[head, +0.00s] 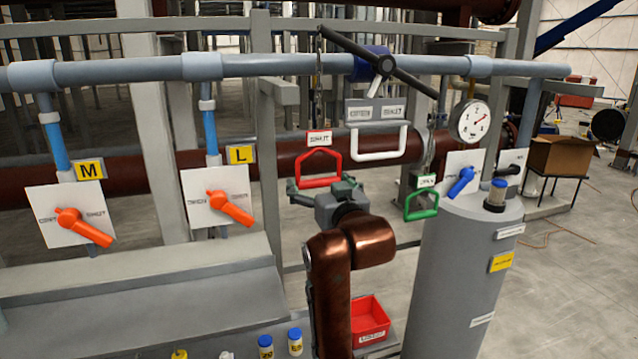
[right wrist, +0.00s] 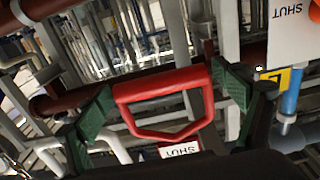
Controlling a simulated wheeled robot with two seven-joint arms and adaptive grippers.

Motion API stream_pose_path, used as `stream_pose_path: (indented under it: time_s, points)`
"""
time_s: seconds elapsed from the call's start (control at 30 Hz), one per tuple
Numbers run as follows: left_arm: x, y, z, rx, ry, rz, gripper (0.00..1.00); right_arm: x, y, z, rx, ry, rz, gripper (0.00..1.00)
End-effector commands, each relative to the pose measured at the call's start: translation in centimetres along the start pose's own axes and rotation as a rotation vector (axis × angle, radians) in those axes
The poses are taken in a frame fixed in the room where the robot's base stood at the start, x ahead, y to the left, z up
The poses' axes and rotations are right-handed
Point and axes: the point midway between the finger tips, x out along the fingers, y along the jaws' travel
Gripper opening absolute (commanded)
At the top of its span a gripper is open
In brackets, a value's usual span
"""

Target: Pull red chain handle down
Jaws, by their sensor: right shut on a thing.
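The red chain handle (head: 318,182) is a red loop with a white label above it, hanging from a chain below the dark lever (head: 420,82) on the overhead pipe. My right gripper (head: 319,186) reaches it from below and is shut on it. In the right wrist view the red handle (right wrist: 160,86) lies between the green fingers of my right gripper (right wrist: 165,97), one finger at each end of its bar. The lever slopes, with its left end high. My left gripper is not in view.
A green handle (head: 421,206) hangs from the lever's right side, and a white handle (head: 378,154) hangs between the two. Orange valve levers (head: 229,208) are at left. A red bin (head: 370,320) sits below.

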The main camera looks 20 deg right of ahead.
Motion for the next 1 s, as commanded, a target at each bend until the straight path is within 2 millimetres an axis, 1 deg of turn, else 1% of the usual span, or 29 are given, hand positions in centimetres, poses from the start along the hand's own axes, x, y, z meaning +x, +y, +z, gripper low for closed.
stream_pose_path:
  time_s: [0.03, 0.17, 0.2, 0.4, 0.53, 0.6, 0.7, 1.0]
  points:
    - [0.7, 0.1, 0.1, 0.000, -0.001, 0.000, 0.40, 0.1, 0.0, 1.2, 0.000, -0.006, 0.000, 0.45]
    - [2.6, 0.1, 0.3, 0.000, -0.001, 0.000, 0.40, 0.1, 0.0, 4.2, 0.000, -0.008, 0.000, 0.45]
    - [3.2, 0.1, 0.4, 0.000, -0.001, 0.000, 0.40, 0.1, 0.0, 5.3, 0.000, -0.009, 0.000, 0.45]
    - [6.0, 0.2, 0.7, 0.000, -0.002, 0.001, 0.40, 0.1, 0.0, 10.3, 0.000, -0.013, 0.000, 0.45]
    - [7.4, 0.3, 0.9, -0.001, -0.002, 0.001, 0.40, 0.1, 0.0, 13.1, 0.000, -0.015, 0.000, 0.45]
    - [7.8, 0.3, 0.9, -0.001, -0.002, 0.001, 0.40, 0.1, 0.0, 14.0, 0.000, -0.015, 0.000, 0.45]
    - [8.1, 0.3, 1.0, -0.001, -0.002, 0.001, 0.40, 0.1, 0.0, 14.7, 0.000, -0.014, 0.000, 0.45]
    - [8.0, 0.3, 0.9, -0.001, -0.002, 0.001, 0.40, 0.1, 0.0, 14.9, 0.001, -0.017, -0.001, 0.45]
